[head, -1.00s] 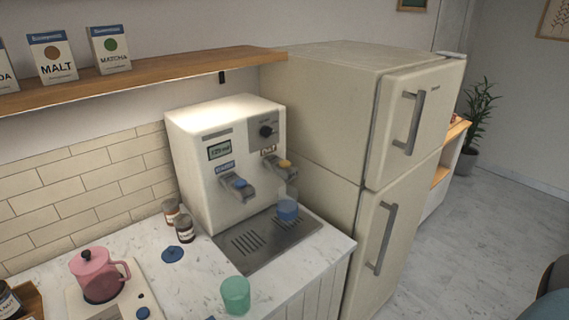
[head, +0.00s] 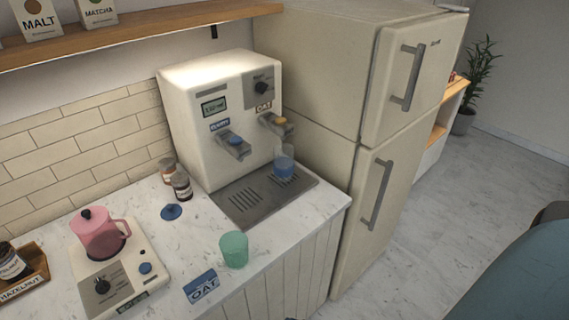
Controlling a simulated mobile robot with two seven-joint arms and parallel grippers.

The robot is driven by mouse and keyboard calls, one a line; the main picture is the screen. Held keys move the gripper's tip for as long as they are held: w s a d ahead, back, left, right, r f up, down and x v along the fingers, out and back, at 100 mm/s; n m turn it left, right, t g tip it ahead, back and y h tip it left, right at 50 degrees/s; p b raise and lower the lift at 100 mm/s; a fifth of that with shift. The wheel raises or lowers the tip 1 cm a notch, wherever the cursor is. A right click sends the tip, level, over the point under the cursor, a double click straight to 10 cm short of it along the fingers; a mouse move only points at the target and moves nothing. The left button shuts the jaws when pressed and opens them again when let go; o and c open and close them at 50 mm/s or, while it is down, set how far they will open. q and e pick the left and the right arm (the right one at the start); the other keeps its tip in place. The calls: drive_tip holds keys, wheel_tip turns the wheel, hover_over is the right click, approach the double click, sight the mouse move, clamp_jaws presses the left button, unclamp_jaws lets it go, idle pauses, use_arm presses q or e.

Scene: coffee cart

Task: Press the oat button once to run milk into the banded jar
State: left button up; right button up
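The milk dispenser (head: 205,120) is a cream box at the back of the counter with a small display and a dial. Its right tap has an OAT label (head: 264,107) above it and a yellow-orange oat button (head: 280,120) on top. The left tap has a blue button (head: 235,140) and a blue label too blurred to read surely. The banded jar (head: 284,165), clear with a blue band or blue lower part, stands upright on the drip tray (head: 238,207) below the oat tap. I cannot tell whether it holds milk. Neither gripper is in view.
A green cup (head: 234,249), an OAT card (head: 201,286) and a dark blue disc (head: 171,211) are on the counter. A pink jug (head: 98,235) stands on a white appliance (head: 110,275). Small jars (head: 181,186) are left of the dispenser; the fridge (head: 345,215) is right.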

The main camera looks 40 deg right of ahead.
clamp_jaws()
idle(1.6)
